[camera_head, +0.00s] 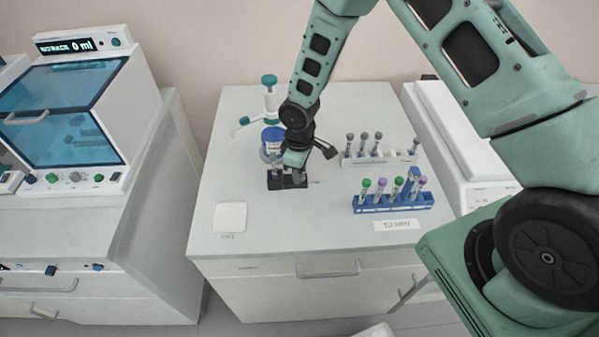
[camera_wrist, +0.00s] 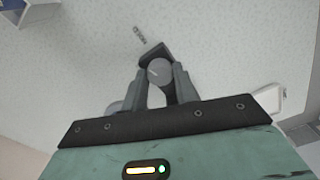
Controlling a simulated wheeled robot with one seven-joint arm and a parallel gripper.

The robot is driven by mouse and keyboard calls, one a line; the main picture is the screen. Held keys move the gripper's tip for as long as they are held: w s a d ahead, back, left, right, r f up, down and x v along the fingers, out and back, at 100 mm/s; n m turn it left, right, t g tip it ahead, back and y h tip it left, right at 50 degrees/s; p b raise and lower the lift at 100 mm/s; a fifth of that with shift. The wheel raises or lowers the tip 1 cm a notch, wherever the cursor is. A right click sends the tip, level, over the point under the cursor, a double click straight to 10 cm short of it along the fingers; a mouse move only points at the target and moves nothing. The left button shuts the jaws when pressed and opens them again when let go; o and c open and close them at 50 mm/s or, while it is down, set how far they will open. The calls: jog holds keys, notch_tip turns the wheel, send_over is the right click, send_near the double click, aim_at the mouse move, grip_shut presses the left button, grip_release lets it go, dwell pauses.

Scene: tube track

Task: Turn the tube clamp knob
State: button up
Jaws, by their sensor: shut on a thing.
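The tube clamp is a small black block (camera_head: 287,181) on the white cabinet top, left of the blue tube rack. In the wrist view its dark body (camera_wrist: 152,54) shows beyond a round grey knob (camera_wrist: 160,71) with a thin line on its face. My gripper (camera_wrist: 162,84) has one finger on each side of this knob and is shut on it. In the head view my gripper (camera_head: 292,172) points down over the clamp and hides most of the knob.
A blue rack (camera_head: 393,203) with several capped tubes stands to the right. Behind it is a white rack (camera_head: 364,159) with grey-capped tubes. A blue-lidded bottle (camera_head: 271,138) and a green-capped dispenser (camera_head: 270,97) stand close behind my gripper. A white square pad (camera_head: 230,217) lies front left.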

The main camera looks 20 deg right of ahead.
jog(key=n+b, duration=0.1)
jog(key=n, duration=0.2)
jog(key=shift+n, duration=0.4)
jog(key=n, duration=0.3)
jog(key=shift+n, duration=0.3)
jog(key=n, duration=0.3)
jog(key=shift+n, duration=0.3)
jog(key=shift+n+p, duration=0.3)
jog(key=shift+n, duration=1.4)
jog(key=o, duration=1)
jog(key=shift+c, duration=0.2)
notch_tip(320, 180, up, 18)
jog(key=b, duration=0.2)
jog(key=shift+f+b, duration=0.25)
jog(key=shift+b, duration=0.1)
